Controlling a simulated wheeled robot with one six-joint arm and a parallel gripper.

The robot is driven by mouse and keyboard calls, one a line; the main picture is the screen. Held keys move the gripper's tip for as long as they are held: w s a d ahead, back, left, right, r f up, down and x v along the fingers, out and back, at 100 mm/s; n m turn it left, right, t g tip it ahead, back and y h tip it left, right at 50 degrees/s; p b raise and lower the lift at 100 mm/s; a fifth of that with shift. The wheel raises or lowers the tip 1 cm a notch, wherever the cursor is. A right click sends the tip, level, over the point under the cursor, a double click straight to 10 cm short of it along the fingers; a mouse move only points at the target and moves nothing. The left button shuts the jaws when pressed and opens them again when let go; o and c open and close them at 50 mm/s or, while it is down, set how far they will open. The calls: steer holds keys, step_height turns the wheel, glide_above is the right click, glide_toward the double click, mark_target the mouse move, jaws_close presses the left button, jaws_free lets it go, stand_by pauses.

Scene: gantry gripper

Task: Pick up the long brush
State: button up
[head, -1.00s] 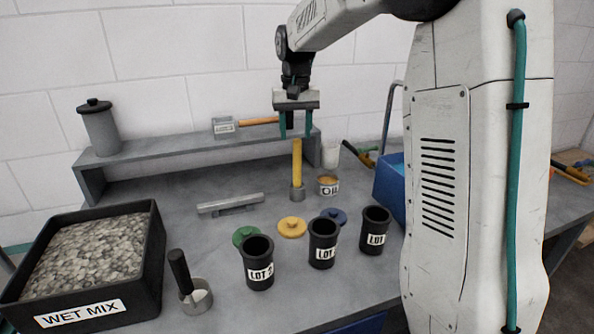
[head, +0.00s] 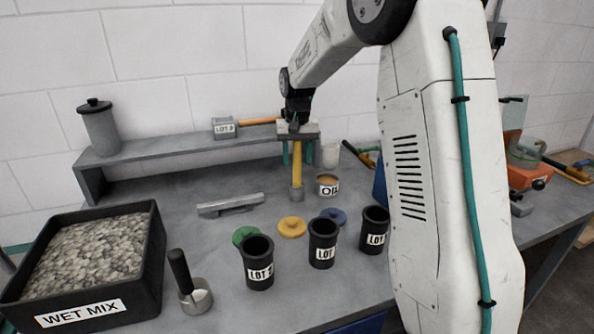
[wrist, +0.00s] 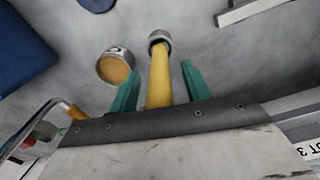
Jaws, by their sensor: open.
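The long brush, which I take to be the upright yellow handle (head: 297,174), stands in a small grey cup-like base (head: 297,194) on the bench; no bristles show. In the wrist view the yellow handle (wrist: 158,82) runs from under the palm down to the grey base (wrist: 160,38). My gripper (head: 297,162) points down over the handle. Its two green fingers stand on either side of the handle, open, with a visible gap on each side in the wrist view (wrist: 161,72). The handle's top end is hidden by the palm.
The OIL tin (head: 328,185) stands close right of the handle, with a white cup (head: 330,155) behind. The shelf (head: 190,147) holds a LOT 3 box with an orange handle (head: 225,127). Grey bar (head: 231,205), coloured lids and black LOT cups (head: 322,243) lie in front.

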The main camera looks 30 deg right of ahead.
jaws_close()
steer(key=shift+r, duration=0.1)
